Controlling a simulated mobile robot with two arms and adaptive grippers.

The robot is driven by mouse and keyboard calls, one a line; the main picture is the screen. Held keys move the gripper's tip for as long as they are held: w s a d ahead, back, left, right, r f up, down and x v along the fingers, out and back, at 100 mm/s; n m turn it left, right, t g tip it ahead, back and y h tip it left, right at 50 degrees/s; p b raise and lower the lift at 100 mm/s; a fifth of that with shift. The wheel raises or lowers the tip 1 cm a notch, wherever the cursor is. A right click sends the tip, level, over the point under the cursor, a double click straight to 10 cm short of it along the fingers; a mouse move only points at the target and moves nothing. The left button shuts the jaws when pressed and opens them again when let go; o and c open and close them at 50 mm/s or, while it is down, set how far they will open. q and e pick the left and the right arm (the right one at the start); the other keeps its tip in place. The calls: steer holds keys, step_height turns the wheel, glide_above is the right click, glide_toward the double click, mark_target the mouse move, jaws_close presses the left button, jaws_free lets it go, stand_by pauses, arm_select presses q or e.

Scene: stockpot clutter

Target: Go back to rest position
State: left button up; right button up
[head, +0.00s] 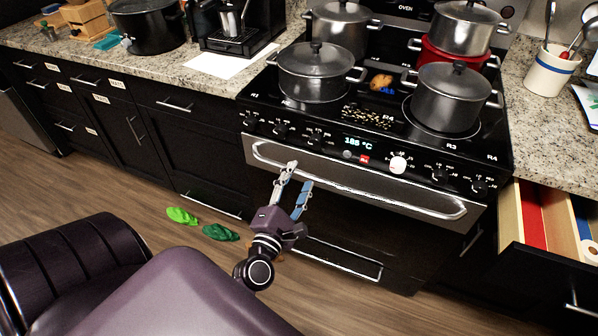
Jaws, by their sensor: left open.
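My left gripper (295,176) is open and empty. It is in front of the oven door, near the left part of the long metal oven handle (360,190). Its two fingers point up toward the stove, and I cannot tell whether they touch the door. My right gripper is not in view. Several lidded pots stand on the stove, among them a grey pot at the front left (312,80) and one at the front right (446,100).
A drawer (510,212) stands open at the right. Green slippers (183,216) lie on the wooden floor. A black pot (148,27) and a coffee machine (235,35) stand on the left counter. The floor at the left is mostly clear.

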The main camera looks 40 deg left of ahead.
arm_select(q)
steer(key=s+d+f+m+g+h, duration=0.2)
steer(key=s+d+f+m+g, duration=0.3)
steer(key=f, duration=0.7)
steer(key=s+d+f+m+h, duration=0.25)
steer(key=f+m, duration=0.35)
steer(key=f, duration=0.6)
steer(key=s+d+f+m+g+h, duration=0.1)
steer(key=s+d+f+m+g, duration=0.4)
steer(key=f, duration=0.6)
steer(key=s+f+m+g, duration=0.2)
steer(key=s+f+m, duration=0.3)
steer(key=s, duration=0.4)
steer(key=s+a+f+m+g, duration=0.1)
steer(key=s+f+m, duration=0.4)
steer(key=s, duration=0.5)
steer(key=s+a+f+m+g, duration=0.1)
steer(key=s+f+m+g, duration=0.2)
steer(key=s+f, duration=0.4)
steer(key=s+m, duration=0.1)
steer(key=s, duration=0.1)
steer(key=shift+s+f+m+g, duration=0.3)
steer(key=shift+f+m+g, duration=0.05)
steer(key=shift+m+g, duration=0.05)
